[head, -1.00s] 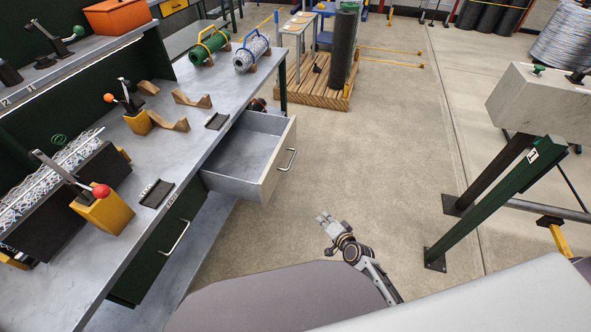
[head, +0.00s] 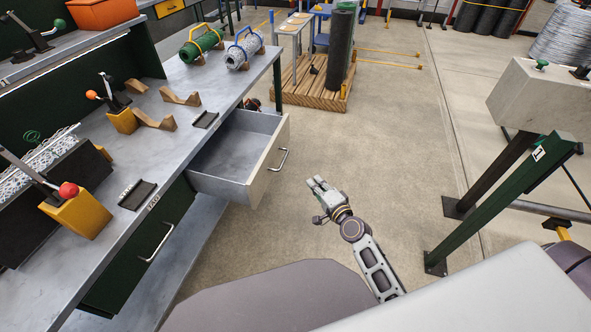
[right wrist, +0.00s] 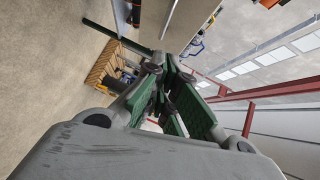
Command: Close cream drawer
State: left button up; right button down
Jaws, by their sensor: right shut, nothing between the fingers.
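The cream drawer (head: 269,162) is pulled out from under the workbench and looks empty inside. Its cream front carries a metal bar handle (head: 278,160) facing right. My right gripper (head: 316,183) is shut and empty, a short way to the right of the handle and apart from it. In the right wrist view, the fingers (right wrist: 168,92) show close together with nothing held. My left gripper is not in view.
The grey workbench (head: 185,118) runs along the left with lever tools, wooden cradles and cable rolls on top. A closed dark green drawer (head: 145,262) sits nearer. A wooden pallet (head: 312,85) stands behind. A green-legged stand (head: 500,200) is at right. Floor between is clear.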

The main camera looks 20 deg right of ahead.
jog(key=shift+w, duration=0.15)
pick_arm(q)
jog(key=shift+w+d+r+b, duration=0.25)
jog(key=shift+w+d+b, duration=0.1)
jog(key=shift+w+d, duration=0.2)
pick_arm(e)
jog(key=a+x, duration=0.2)
jog(key=x, duration=1)
jog(key=shift+a+f, duration=0.35)
jog(key=shift+a, duration=0.1)
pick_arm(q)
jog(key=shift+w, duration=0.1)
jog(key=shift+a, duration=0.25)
